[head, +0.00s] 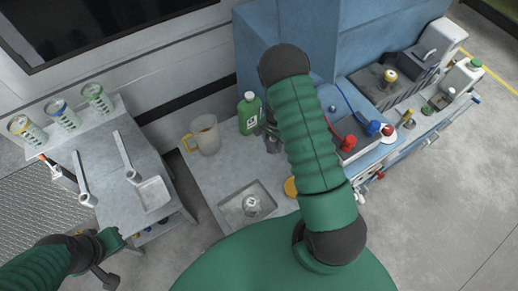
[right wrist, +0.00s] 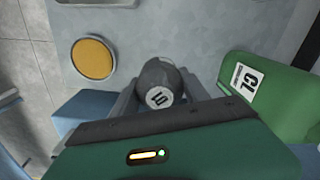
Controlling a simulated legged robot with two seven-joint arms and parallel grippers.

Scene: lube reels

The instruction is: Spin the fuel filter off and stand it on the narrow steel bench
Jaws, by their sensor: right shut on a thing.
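A dark grey canister (right wrist: 158,74) with a round white label marked like "10", which looks like the fuel filter, sits between the fingers of my right gripper (right wrist: 160,88) in the right wrist view. The gripper is shut on it. In the head view my right arm hides most of this gripper; a grey part (head: 269,135) shows beside the green bottle. A grey steel bench top (head: 215,172) lies in the middle. My left gripper (head: 108,243) is at the lower left, apart from everything; its jaws are unclear.
A green bottle (head: 249,113) and a yellow-handled mug (head: 203,134) stand on the middle bench. A tray (head: 235,210) holds a small labelled item (head: 252,203). A yellow disc (head: 290,187) is beside my arm. A left table (head: 110,200) carries tools and cans.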

